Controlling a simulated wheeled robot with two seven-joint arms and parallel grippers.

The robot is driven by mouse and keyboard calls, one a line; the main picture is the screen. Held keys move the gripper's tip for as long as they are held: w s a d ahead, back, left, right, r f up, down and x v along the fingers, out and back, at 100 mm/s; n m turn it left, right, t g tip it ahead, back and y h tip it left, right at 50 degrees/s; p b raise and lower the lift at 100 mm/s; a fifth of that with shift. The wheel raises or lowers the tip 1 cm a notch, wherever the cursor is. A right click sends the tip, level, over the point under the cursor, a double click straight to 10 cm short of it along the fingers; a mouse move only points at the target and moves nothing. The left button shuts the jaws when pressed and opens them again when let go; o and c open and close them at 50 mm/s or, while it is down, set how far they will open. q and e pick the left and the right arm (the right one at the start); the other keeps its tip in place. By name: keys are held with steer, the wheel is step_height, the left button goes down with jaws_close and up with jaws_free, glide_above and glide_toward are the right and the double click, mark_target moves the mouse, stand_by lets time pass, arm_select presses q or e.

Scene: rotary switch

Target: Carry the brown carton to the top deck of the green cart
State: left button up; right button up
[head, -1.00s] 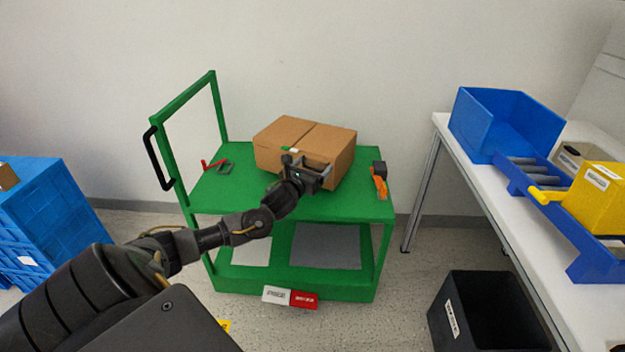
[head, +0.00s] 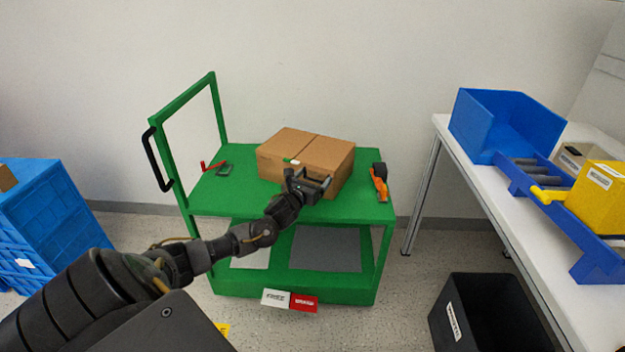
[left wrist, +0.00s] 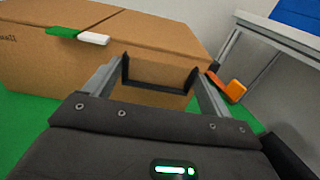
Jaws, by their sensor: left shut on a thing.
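The brown carton (head: 300,150) is at the top deck (head: 230,197) of the green cart, near its middle. It looks level and appears to rest on the deck, though its near lower edge is partly hidden by my gripper. My left gripper (head: 318,186) is at the carton's near face, shut on it. In the left wrist view the carton (left wrist: 60,75) fills the upper left, and brown board shows between the two fingers (left wrist: 158,75). My right gripper is not in view.
The cart's handle frame (head: 160,150) rises at the left. A white table (head: 480,180) and a black bin (head: 485,310) stand right.

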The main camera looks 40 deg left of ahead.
arm_select(q)
steer(key=o, duration=1.3)
steer(key=shift+o, duration=0.7)
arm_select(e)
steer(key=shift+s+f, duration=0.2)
arm_select(q)
steer(key=shift+s, duration=0.15)
steer(key=f+p+v, duration=0.1)
steer(key=p+v, duration=0.1)
steer(key=v, duration=0.8)
steer(key=s+d+f+n+g+h, duration=0.1)
steer(key=s+d+f+n+g, duration=0.2)
steer(key=s+d+f+n, duration=0.35)
steer(key=s+d+f+n+g+h, duration=0.1)
steer(key=s+d+f+n+g, duration=0.25)
steer(key=f+n, duration=0.45)
steer(key=s+d+f+n+g+h, duration=0.1)
steer(key=s+d+f+n+g, duration=0.2)
steer(key=s+d+f+n, duration=0.2)
steer(key=s+d+f+n+g+h, duration=0.1)
steer(key=s+d+f+n+g, duration=0.3)
steer(key=s+d+n, duration=0.7)
steer(key=s+f, duration=0.1)
steer(key=s, duration=0.2)
steer(key=shift+f+h, duration=0.3)
steer(key=shift+h, duration=0.1)
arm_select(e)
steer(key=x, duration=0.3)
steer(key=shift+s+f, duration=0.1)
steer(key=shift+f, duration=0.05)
